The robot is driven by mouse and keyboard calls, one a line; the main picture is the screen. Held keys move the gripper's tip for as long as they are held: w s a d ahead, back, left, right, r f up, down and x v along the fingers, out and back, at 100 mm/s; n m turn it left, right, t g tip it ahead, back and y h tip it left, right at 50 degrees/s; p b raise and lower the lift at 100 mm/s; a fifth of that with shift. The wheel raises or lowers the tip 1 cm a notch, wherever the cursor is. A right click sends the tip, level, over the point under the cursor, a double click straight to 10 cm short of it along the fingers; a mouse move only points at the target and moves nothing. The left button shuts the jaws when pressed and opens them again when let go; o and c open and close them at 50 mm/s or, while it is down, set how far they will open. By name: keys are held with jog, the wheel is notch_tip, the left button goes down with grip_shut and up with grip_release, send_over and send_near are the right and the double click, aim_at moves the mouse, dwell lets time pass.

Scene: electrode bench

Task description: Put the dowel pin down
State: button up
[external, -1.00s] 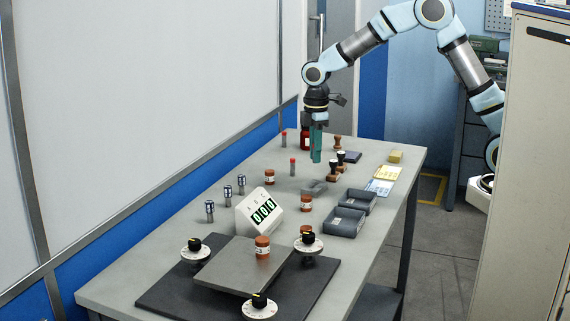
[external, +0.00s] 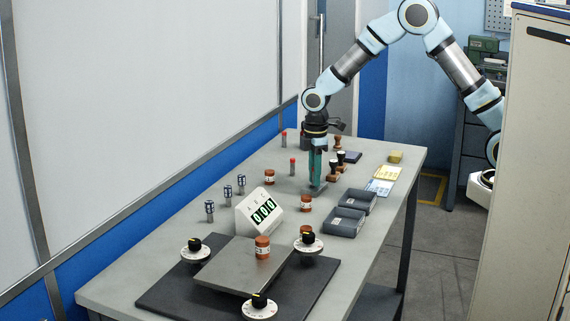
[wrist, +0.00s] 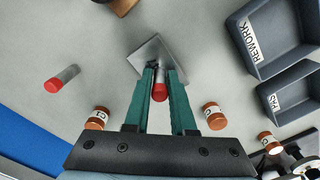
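The dowel pin (wrist: 160,89), grey with a red end, is between my gripper's fingers in the wrist view, its red end towards the camera. My gripper (wrist: 161,72) looks shut on it, a finger against each side. In the external view my gripper (external: 318,187) points straight down, its tips low at the small grey block (external: 309,191). The fingers hide the pin there. In the wrist view the block (wrist: 145,52) lies just beyond the fingertips. I cannot tell whether the pin's lower end touches or enters it.
Two more red-topped pins (external: 292,167) (external: 284,139) stand to the left. Brown jars (external: 269,177) (external: 306,203) are close by. Dark stamps (external: 334,172) stand just right, and two grey trays (external: 357,201) (external: 346,223) lie front right. A display (external: 258,211) stands in front.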

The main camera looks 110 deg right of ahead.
jog(key=o, duration=0.4)
jog(key=shift+c, duration=0.2)
notch_tip(320, 180, up, 12)
jog(key=b, duration=0.2)
jog(key=w+a+f, duration=0.1)
jog(key=a+f, duration=0.2)
jog(key=a, duration=1.4)
jog(key=s+a+f, duration=0.2)
jog(key=s+a, duration=0.2)
jog(key=a, duration=0.4)
jog(key=s+a+f+m+t, duration=0.1)
jog(key=s+a+f, duration=0.1)
jog(key=s+a, duration=0.3)
jog(key=a, duration=0.3)
jog(key=shift+a+f+t, duration=0.2)
jog(key=shift+f+t, duration=0.1)
jog(key=shift+f, duration=0.1)
